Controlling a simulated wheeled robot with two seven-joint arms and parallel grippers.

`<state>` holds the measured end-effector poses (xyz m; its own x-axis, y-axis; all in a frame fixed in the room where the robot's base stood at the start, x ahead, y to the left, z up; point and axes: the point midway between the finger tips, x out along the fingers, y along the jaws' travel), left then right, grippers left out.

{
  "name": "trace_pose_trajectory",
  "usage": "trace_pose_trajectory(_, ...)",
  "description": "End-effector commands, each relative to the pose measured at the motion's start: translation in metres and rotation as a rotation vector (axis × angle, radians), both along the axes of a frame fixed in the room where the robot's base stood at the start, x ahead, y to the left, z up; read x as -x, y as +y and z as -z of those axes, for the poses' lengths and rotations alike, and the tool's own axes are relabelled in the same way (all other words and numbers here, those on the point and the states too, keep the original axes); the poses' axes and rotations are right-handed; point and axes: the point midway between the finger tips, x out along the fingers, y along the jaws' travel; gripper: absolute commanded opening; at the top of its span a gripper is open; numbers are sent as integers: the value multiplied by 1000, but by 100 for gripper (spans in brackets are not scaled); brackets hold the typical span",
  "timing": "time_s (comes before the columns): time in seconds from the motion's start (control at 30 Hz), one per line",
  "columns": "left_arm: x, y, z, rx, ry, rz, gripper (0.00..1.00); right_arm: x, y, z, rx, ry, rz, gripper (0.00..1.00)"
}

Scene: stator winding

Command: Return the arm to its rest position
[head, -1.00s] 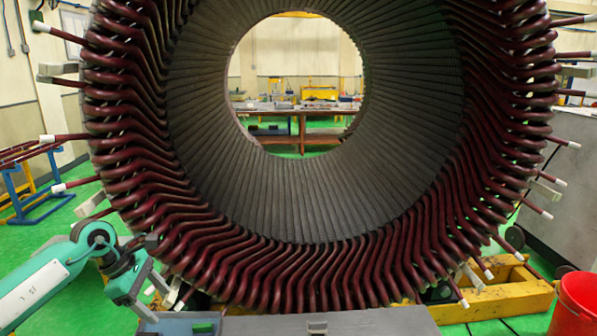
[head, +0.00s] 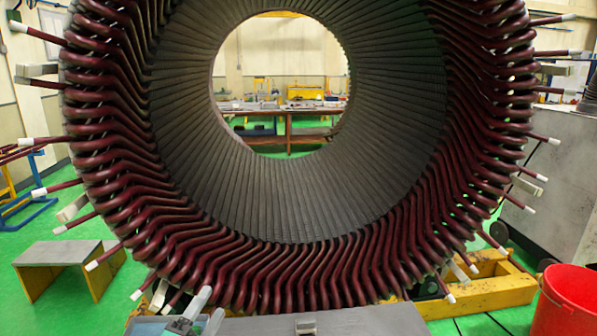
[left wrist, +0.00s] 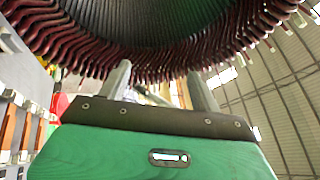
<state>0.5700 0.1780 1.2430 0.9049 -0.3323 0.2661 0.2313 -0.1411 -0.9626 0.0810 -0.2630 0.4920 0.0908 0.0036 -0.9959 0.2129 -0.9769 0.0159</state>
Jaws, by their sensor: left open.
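The large stator (head: 300,215) with dark red coil ends fills most of the head view; its round bore is open through the middle. My left gripper (head: 204,308) shows at the bottom edge of the head view, left of centre, in front of the lower coil ends. In the left wrist view my left gripper (left wrist: 161,85) has its two fingers well apart with nothing held between them. The stator's coil ends (left wrist: 140,62) arch above the fingertips there. Most of my left arm is out of the head view. My right gripper is not in view.
A grey-topped yellow bench (head: 60,253) stands at the left. A red bucket (head: 572,300) is at the lower right, near a yellow base (head: 480,292). A grey surface (head: 340,324) lies at the bottom centre. White-tipped leads stick out around the stator. Green floor shows at left.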

Motion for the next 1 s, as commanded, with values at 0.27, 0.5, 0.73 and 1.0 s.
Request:
trace_pose_trajectory(0.27,60,54,111,538,585,-341,65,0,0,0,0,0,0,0)
trace_pose_trajectory(0.5,159,66,197,865,1057,-625,65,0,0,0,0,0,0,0)
trace_pose_trajectory(0.73,239,59,232,1018,1354,-813,65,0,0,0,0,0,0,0)
trace_pose_trajectory(1.0,286,50,276,1085,1546,-940,65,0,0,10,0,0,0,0)
